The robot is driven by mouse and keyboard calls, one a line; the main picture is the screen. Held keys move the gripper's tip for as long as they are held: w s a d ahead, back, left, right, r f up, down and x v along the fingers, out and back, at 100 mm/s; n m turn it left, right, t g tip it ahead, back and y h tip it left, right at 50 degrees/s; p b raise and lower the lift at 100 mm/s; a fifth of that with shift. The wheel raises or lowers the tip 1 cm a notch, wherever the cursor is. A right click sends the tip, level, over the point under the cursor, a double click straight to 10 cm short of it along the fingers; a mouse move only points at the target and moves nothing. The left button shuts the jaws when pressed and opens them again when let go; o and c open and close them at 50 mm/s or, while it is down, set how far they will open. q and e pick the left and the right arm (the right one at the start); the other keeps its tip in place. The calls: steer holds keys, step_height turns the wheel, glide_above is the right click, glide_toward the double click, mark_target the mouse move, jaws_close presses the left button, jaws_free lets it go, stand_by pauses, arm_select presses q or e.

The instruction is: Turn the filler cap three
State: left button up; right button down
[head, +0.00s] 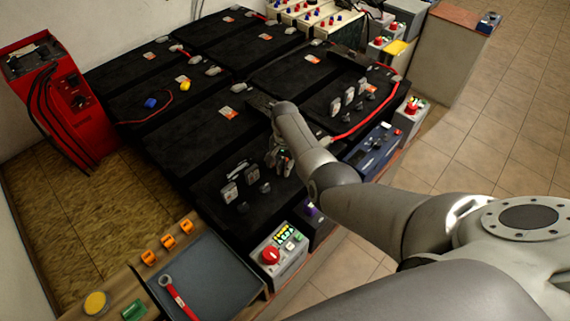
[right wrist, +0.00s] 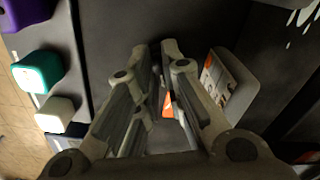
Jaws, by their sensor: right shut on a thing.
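My right gripper (head: 280,163) reaches down over the near black battery block (head: 215,180). In the right wrist view the fingers of my right gripper (right wrist: 166,62) are closed together low over the dark top, shut on a filler cap that the fingers hide. Small dark round caps (head: 243,208) stand on the battery top to the left of the gripper. Which number the held cap has cannot be read. My left gripper is not in view.
Upright grey pieces (head: 229,193) stand near the gripper; one with an orange mark (right wrist: 232,82) is close beside the fingers. A control box with a red button (head: 271,256) and a grey tray with a red-handled wrench (head: 178,298) lie in front. A red charger (head: 72,100) stands left.

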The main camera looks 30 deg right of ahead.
steer(key=shift+m, duration=1.9)
steer(key=c, duration=1.5)
jaws_free()
steer(key=shift+c, duration=0.2)
step_height(320, 180, up, 12)
